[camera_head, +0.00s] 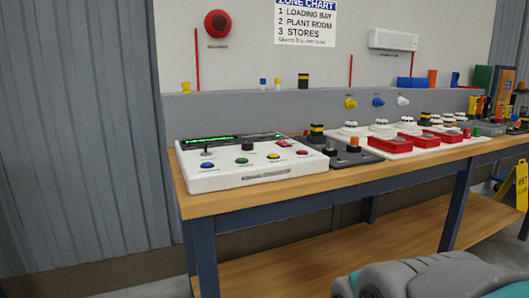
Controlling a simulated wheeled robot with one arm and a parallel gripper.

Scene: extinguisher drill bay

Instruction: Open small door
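A small brown upright panel in a dark frame (504,90) stands at the far right end of the bench and looks like a small door. It is small and partly hidden by items in front, so I cannot tell whether it is shut or ajar, and no handle shows clearly. A grey and teal part of my arm shows at the bottom right, well apart from the panel. My gripper's fingers are not in view.
A wooden bench (235,202) carries a white control panel (225,176), red boxes (390,147) and several buttons. A yellow wet-floor sign (521,185) stands at the right edge. The bench has a lower shelf (330,265). Grey corrugated wall (85,130) fills the left.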

